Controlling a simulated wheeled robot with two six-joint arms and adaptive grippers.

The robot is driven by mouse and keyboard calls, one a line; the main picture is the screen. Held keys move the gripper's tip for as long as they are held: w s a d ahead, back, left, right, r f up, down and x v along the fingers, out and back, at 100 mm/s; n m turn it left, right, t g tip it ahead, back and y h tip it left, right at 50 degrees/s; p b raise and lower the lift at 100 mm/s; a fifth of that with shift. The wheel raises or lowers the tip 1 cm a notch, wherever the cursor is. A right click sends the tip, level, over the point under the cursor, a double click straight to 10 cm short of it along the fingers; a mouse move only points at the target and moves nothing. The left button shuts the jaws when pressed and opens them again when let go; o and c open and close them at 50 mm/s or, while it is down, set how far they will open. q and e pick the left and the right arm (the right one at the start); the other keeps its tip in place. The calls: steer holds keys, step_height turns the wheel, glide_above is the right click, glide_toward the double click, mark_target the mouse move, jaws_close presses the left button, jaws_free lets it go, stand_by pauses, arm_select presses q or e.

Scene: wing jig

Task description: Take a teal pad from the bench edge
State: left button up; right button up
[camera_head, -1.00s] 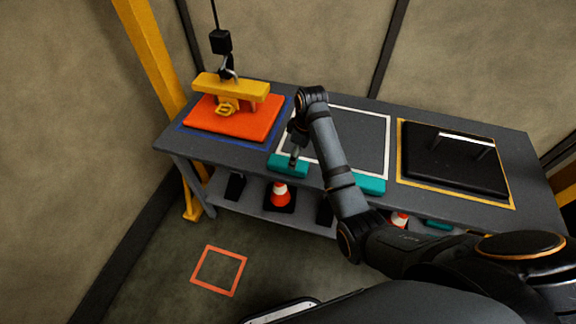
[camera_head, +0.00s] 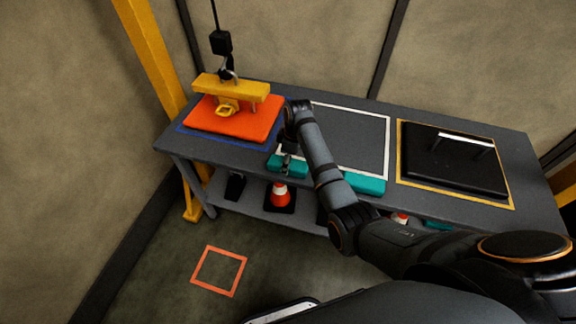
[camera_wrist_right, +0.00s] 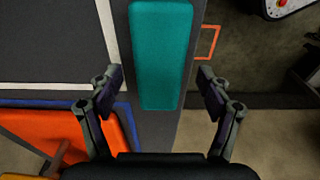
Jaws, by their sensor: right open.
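One teal pad (camera_head: 292,168) lies along the front edge of the bench (camera_head: 232,158), partly hidden by my right gripper (camera_head: 287,160). A second teal pad (camera_head: 366,184) lies further right on the same edge, partly behind my arm. In the right wrist view, a teal pad (camera_wrist_right: 162,55) runs lengthwise on the bench edge. My right gripper (camera_wrist_right: 160,78) is open there, with one finger on each side of the pad's near end. Neither finger visibly touches the pad; the height gap is hard to tell. My left gripper is not in view.
An orange slab (camera_head: 225,122) with a yellow lifting frame (camera_head: 230,88) on a hanging hoist sits left on the bench. A white-outlined area (camera_head: 365,125) is clear. A black panel (camera_head: 460,160) lies right. Cones (camera_head: 279,195) stand on the lower shelf.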

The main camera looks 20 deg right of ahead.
step_height(320, 180, down, 2)
steer(key=shift+w+a+f, duration=0.1)
steer(key=shift+w, duration=0.05)
steer(key=shift+c, duration=0.5)
steer(key=c, duration=1.1)
steer(key=shift+c, duration=0.2)
